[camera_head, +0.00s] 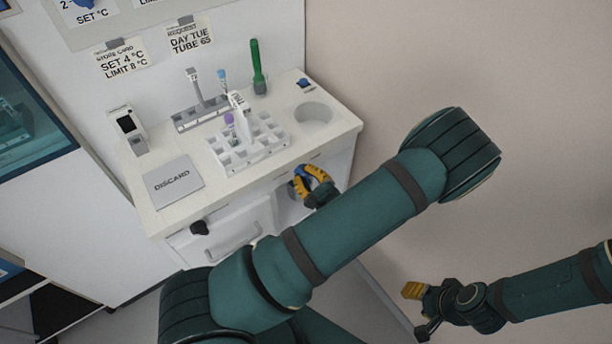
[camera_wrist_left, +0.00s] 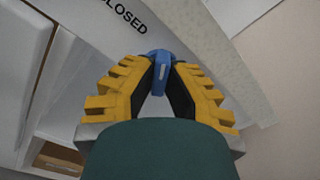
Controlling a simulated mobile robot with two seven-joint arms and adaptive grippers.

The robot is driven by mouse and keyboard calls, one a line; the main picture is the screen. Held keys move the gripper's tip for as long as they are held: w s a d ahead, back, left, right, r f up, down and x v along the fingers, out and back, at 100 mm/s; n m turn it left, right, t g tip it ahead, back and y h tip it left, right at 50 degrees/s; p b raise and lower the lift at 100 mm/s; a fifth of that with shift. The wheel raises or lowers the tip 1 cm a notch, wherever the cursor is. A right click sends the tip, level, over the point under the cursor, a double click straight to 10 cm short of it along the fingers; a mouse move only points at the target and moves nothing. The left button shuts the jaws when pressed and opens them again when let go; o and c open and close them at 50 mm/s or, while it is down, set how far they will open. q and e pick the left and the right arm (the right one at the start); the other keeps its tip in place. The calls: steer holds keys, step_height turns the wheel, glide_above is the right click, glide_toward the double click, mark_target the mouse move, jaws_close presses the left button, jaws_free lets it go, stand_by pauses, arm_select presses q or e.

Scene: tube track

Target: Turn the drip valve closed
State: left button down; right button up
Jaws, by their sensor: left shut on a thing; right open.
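The drip valve is a blue handle on the front of the white counter, just under its top edge. It shows in the left wrist view (camera_wrist_left: 160,66) between my yellow fingertips, and as a small blue spot in the head view (camera_head: 299,170). My left gripper (camera_head: 311,178) is shut on this blue handle; it also shows in the left wrist view (camera_wrist_left: 162,75). A "CLOSED" label (camera_wrist_left: 125,17) is printed on the panel beside the handle. The valve's body behind the fingers is hidden. My right gripper (camera_head: 416,308) is open and empty, low at the right, away from the counter.
On the counter (camera_head: 150,215) stand a white tube rack (camera_head: 262,152) with tubes, a grey rack (camera_head: 200,112), a green tool (camera_head: 257,65) and a grey DISCARD pad (camera_head: 173,183). A round recess (camera_head: 313,113) lies at right. A black knob (camera_head: 199,228) and drawer handle (camera_head: 235,243) are on the front.

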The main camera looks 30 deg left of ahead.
arm_select(q)
steer(key=shift+n, duration=0.6)
steer(key=c, duration=1)
jaws_free()
steer(key=v, duration=1.2)
